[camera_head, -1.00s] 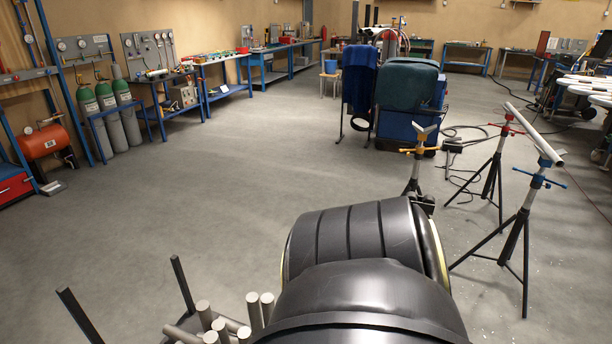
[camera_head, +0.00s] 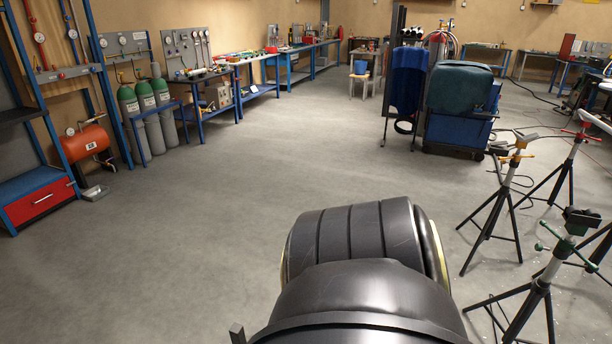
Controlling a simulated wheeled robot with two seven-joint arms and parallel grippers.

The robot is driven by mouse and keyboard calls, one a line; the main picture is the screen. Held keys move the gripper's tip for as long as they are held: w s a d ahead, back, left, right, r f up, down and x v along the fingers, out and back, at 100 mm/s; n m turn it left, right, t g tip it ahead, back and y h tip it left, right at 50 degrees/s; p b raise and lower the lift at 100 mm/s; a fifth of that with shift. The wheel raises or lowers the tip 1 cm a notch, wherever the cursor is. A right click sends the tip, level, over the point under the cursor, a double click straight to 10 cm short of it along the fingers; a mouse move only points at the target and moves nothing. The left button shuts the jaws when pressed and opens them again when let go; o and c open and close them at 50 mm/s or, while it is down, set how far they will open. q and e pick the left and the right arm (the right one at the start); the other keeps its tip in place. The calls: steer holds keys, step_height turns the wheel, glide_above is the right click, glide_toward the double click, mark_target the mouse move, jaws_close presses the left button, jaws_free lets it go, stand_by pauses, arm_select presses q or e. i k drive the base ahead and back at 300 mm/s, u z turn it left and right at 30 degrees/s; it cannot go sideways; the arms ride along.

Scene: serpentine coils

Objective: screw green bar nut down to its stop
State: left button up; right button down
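The green bar nut (camera_head: 558,244) is on a black tripod stand (camera_head: 536,300) at the lower right. Its green bar sticks out sideways below the stand's dark head (camera_head: 582,220). How far down the nut sits on its thread cannot be told from here. Neither gripper is in view. A large black rounded part of my own body fills the bottom middle, to the left of the stand.
A tripod with a yellow bar (camera_head: 517,160) and one with a red bar (camera_head: 580,134) stand behind the green one. A blue cart (camera_head: 460,132) is farther back. Gas cylinders (camera_head: 145,112) and a red tank (camera_head: 85,143) line the left. The middle floor is clear.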

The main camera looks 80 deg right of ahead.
mark_target(564, 245)
steer(key=i, duration=1.4)
steer(key=z, duration=1.9)
steer(key=i, duration=2.55)
steer(key=z, duration=2.05)
steer(key=i, duration=3.15)
steer(key=z, duration=1.45)
